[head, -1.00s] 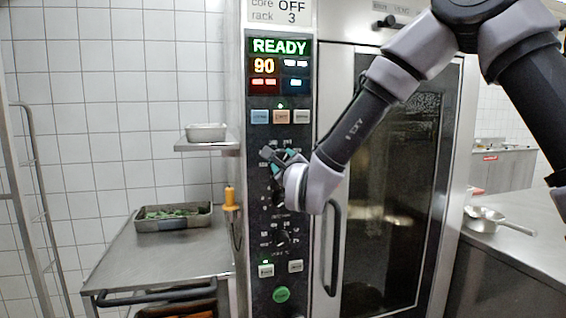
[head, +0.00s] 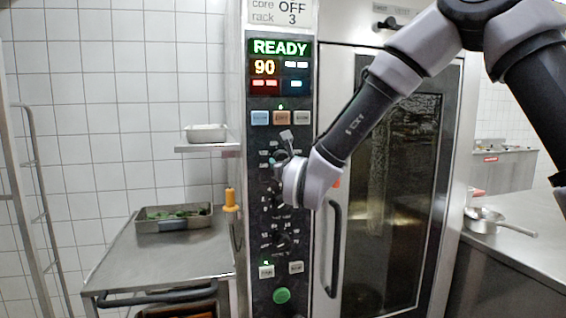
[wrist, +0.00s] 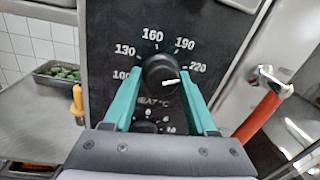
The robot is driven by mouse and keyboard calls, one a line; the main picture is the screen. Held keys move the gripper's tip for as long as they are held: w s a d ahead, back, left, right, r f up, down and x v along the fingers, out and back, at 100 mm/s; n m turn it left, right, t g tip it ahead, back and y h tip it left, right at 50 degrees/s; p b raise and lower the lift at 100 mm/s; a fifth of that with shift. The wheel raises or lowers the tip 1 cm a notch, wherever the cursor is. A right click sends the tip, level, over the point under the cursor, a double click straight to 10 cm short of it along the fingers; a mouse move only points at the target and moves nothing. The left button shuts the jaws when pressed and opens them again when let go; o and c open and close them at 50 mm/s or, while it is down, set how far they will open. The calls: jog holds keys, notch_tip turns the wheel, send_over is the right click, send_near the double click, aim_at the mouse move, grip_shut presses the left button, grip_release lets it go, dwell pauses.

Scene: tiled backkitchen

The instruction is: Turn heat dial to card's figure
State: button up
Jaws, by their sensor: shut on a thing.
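The heat dial (wrist: 158,68) is a round black knob with a white pointer mark, ringed by figures from 100 to 220. Its mark points right, towards the 220 side. My gripper (wrist: 160,77) has its teal fingers on either side of the knob, shut on it. In the head view, my wrist hides most of the dial and its scale. A white card (head: 280,12) at the top of the oven panel is cut off by the frame; only "core OFF" and "rack 3" show. No heat figure on it is visible.
The display (head: 280,67) reads READY and 90. Another dial (head: 281,243) sits lower on the panel. The oven door handle (head: 333,250) stands just right of the panel. A steel table with a tray of greens (head: 175,218) is at left.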

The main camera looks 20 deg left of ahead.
jog(key=shift+w+d+r, duration=0.15)
jog(key=shift+w+r, duration=0.05)
jog(key=shift+w, duration=0.05)
jog(key=o, duration=1.3)
jog(key=shift+f, duration=0.1)
jog(key=shift+s, duration=0.15)
jog(key=v, duration=1)
jog(key=shift+s, duration=0.3)
jog(key=shift+d, duration=0.15)
